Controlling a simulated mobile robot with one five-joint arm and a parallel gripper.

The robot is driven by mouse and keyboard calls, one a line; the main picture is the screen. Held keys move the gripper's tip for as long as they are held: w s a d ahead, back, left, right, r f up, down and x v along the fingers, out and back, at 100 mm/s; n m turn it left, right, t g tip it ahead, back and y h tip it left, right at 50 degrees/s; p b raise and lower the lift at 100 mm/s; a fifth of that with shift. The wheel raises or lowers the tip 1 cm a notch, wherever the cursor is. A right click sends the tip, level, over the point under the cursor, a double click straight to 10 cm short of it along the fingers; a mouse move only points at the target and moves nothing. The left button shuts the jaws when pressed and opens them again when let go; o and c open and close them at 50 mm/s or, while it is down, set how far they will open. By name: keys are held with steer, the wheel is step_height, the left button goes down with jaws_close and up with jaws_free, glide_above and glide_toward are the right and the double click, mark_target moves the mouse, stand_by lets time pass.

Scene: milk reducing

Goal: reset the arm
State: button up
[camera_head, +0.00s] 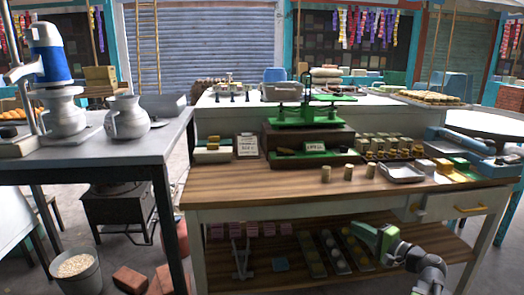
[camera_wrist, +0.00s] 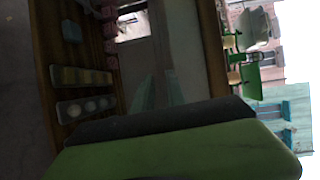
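My arm reaches in from the lower right of the head view, in front of the counter's lower shelf. My gripper (camera_head: 368,234) is at its green end, beside the slotted trays. It is small there and its fingers cannot be made out clearly. In the wrist view a broad green and black part of my own arm fills the bottom, and the view is turned sideways. No held object can be seen.
The wooden counter (camera_head: 240,190) carries a green scale (camera_head: 305,115), small corks and a metal tray (camera_head: 401,172). The lower shelf holds pink blocks (camera_head: 268,229) and slotted trays (camera_wrist: 82,77). A bucket (camera_head: 76,272) and bricks (camera_head: 130,279) are on the floor at left.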

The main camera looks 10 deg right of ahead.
steer(key=w+a+f+n+g+y, duration=0.1)
steer(key=a+f+n+g, duration=0.25)
steer(key=a, duration=0.75)
steer(key=a+f+n+g+y, duration=0.1)
steer(key=a+f+n+g, duration=0.3)
steer(key=a, duration=0.7)
steer(key=w+a+f+n+g+y, duration=0.1)
steer(key=a+f+n+g, duration=0.3)
steer(key=a, duration=0.7)
steer(key=s+a+f+n+g+h, duration=0.2)
steer(key=s+a+f+g+h, duration=0.1)
steer(key=s+f+h, duration=0.5)
steer(key=s+d+g+h+p, duration=0.1)
steer(key=s+d+p, duration=0.15)
steer(key=d, duration=0.45)
step_height(320, 180, up, 25)
steer(key=p, duration=2.4)
steer(key=shift+w+p, duration=0.35)
steer(key=shift+w, duration=0.05)
steer(key=shift+d+f, duration=0.1)
steer(key=shift+f, duration=0.1)
